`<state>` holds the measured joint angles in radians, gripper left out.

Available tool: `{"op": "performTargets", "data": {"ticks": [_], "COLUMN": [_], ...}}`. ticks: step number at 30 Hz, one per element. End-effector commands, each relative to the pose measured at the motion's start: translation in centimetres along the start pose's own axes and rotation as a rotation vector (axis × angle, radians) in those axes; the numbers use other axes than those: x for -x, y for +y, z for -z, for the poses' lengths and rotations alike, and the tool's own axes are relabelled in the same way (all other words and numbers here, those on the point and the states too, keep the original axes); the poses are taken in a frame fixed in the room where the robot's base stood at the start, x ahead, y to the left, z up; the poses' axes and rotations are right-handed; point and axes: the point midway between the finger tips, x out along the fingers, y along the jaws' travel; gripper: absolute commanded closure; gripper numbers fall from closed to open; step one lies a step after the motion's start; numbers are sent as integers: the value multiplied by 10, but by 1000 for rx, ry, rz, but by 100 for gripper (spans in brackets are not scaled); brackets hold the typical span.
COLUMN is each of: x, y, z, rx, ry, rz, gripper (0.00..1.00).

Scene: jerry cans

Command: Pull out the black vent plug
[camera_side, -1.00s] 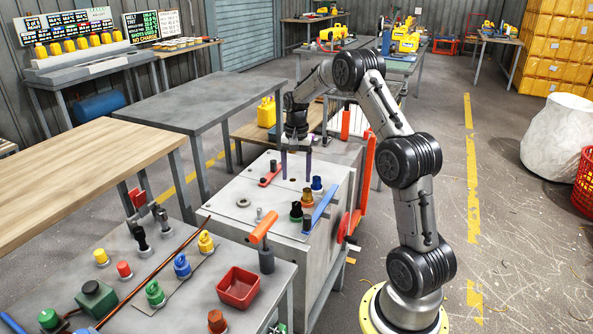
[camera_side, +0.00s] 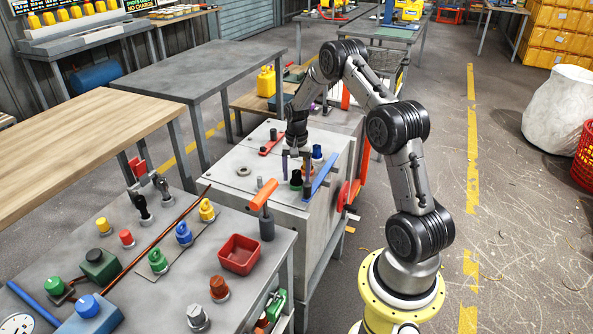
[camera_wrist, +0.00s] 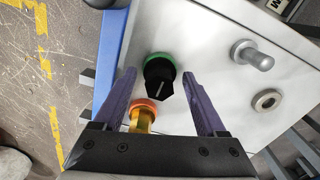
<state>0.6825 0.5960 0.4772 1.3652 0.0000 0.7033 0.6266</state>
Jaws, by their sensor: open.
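The black vent plug (camera_side: 296,178) with a green collar stands on top of the grey cabinet. It also shows in the wrist view (camera_wrist: 160,80), pointed, with a pale line on it. My gripper (camera_side: 296,172) is open and points down over the plug. In the wrist view the purple fingertips of my gripper (camera_wrist: 159,74) lie on either side of the plug, with gaps. I cannot tell how far down they reach around it.
A blue bar (camera_side: 321,177) and a blue-capped plug (camera_side: 317,152) are close on the right. A metal stud (camera_wrist: 252,55) and a ring-shaped port (camera_wrist: 267,100) sit on the bare cabinet top. An orange-handled lever (camera_side: 263,194) stands at the front.

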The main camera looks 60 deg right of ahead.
Motion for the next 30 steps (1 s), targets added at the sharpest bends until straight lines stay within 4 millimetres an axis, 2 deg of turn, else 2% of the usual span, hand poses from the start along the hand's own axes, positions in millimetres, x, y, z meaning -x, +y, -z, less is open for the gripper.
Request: {"op": "performTargets", "data": {"ticks": [5, 17, 20, 21, 27, 30], "x": [0, 0, 0, 0, 0, 0], "y": [0, 0, 0, 0, 0, 0], "z": [0, 0, 0, 0, 0, 0], "rx": [0, 0, 0, 0, 0, 0], "ry": [0, 0, 0, 0, 0, 0], "rz": [0, 0, 0, 0, 0, 0], "gripper": [26, 98, 100, 67, 100, 100]}}
